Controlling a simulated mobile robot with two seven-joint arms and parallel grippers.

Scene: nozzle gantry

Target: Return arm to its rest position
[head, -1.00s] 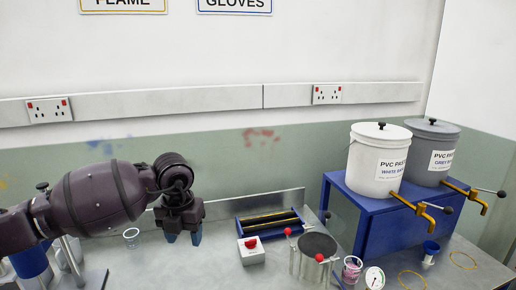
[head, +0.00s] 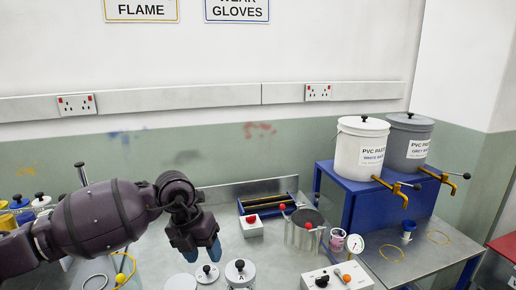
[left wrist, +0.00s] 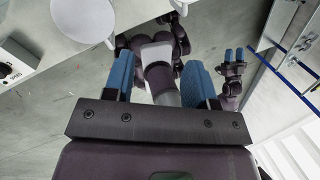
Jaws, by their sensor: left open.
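My left arm comes in from the left in the head view. Its gripper (head: 207,252) points down above the bench, left of the grey-topped metal pot (head: 303,236). In the left wrist view my left gripper (left wrist: 158,82) has its two blue fingers wide apart with nothing between them; parts of my own body show beyond. My right gripper (left wrist: 236,60), with blue fingertips, shows small in the left wrist view, and its opening is unclear. It is not in the head view.
Below the left gripper stand lidded round containers (head: 240,272). A red-button box (head: 251,226), a dial gauge (head: 357,246) and a control box (head: 336,279) are to its right. White (head: 360,150) and grey (head: 407,143) paste buckets sit on a blue stand (head: 341,190).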

